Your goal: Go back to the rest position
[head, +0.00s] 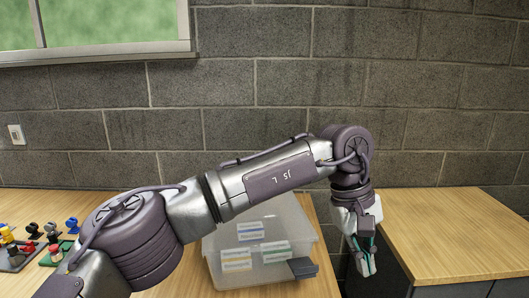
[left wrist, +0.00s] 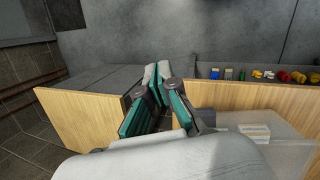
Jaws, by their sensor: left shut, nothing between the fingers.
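My left arm reaches across the head view from the lower left to the right. Its gripper (head: 366,258) points down, shut and empty, to the right of the clear plastic box. In the left wrist view the same gripper (left wrist: 157,82) shows with its teal-lined fingers together and nothing between them. My right gripper is in neither view.
A clear labelled box (head: 262,278) stands on the wooden table below my left arm. A dark flat item (head: 303,268) is at its right side. Small coloured parts (head: 55,253) stand at far left. Another wooden counter (head: 455,235) lies right, beyond a gap.

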